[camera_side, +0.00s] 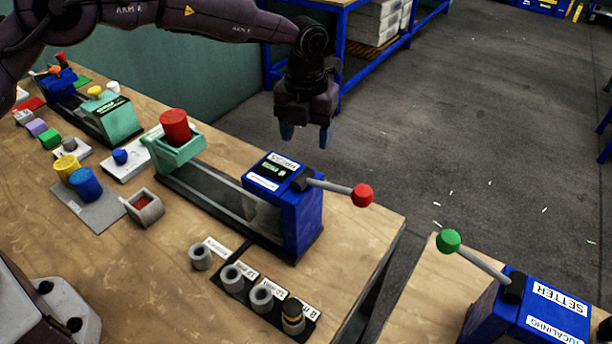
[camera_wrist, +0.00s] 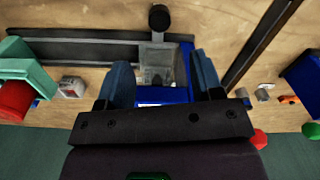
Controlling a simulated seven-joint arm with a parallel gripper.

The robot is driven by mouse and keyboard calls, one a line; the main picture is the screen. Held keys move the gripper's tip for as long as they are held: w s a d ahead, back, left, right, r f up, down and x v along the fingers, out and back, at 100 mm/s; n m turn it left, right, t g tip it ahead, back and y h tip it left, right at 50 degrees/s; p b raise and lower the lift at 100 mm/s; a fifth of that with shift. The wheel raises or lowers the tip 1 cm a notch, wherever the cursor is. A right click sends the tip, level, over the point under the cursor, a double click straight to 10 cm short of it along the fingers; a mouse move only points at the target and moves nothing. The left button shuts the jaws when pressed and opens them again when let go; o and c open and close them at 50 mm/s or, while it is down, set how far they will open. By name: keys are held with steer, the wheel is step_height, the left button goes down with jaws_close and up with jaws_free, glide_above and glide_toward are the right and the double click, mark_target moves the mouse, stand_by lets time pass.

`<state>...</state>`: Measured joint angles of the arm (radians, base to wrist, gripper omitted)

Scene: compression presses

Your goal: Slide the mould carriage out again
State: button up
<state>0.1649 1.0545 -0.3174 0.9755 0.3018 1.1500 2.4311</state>
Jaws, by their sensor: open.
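The blue press (camera_side: 300,215) stands at the right end of a dark rail (camera_side: 205,192). Its lever with a red ball (camera_side: 362,195) points right. A pale grey block, seemingly the mould carriage (camera_side: 262,215), sits inside the press frame; it also shows in the wrist view (camera_wrist: 157,62), with a stem and black knob (camera_wrist: 159,18) at its near side. The press head hides part of it from the side. My gripper (camera_side: 306,136) is open and empty, above and behind the press. In the wrist view my fingers (camera_wrist: 161,70) appear either side of the press, apart from it.
A teal holder (camera_side: 175,152) with a red cylinder (camera_side: 174,126) stands at the rail's left end. A rack (camera_side: 262,312) of grey cylinders and a small grey box (camera_side: 143,207) lie nearer. A blue setter (camera_side: 535,310) with a green-balled lever stands right, across a gap.

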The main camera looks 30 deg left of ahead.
step_height(320, 180, down, 11)
steer(key=shift+f, duration=0.1)
stand_by(0.3)
